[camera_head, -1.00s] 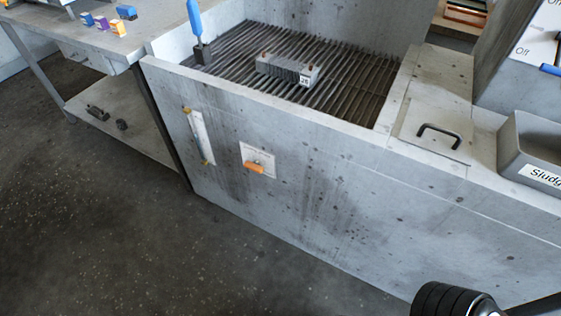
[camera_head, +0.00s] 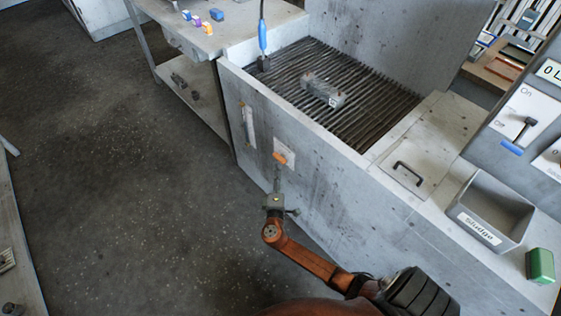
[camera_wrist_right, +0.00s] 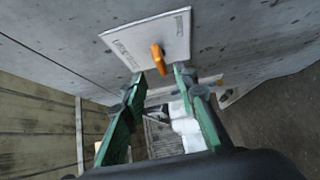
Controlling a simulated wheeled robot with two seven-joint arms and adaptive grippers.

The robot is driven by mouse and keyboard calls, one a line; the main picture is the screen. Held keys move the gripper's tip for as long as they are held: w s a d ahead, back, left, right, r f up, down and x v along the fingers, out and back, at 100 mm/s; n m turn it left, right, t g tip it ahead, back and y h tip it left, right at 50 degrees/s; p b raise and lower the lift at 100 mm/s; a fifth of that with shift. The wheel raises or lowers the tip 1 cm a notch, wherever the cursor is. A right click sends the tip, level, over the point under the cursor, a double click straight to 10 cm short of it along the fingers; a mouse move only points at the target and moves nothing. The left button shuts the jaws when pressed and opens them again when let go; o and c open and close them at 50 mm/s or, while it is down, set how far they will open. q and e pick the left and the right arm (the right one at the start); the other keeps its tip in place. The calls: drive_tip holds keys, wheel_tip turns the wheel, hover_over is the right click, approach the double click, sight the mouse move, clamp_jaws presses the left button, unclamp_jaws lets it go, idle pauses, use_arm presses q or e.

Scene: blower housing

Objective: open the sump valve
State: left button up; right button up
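The sump valve is an orange handle (camera_head: 281,157) on a pale square plate (camera_head: 289,146) on the front wall of the concrete tank. My right gripper (camera_head: 277,181) is just below the handle in the head view. In the right wrist view the orange handle (camera_wrist_right: 158,58) stands out from its white plate (camera_wrist_right: 125,38), which carries small lettering. There my right gripper (camera_wrist_right: 160,80) has its green fingers apart, with the handle just beyond and between the fingertips. Contact cannot be made out. My left gripper is not in view.
A tall gauge (camera_head: 248,125) is mounted on the wall left of the valve. The tank (camera_head: 330,192) has a slatted grate on top holding a grey block (camera_head: 322,88). A grey Sludge bin (camera_head: 480,232) and a green box (camera_head: 540,265) are right. Floor left is clear.

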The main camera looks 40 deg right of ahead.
sight(279, 158)
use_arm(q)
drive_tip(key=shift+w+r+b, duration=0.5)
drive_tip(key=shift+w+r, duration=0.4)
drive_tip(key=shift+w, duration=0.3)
use_arm(e)
drive_tip(key=x, duration=0.6)
drive_tip(key=shift+c, duration=0.3)
clamp_jaws()
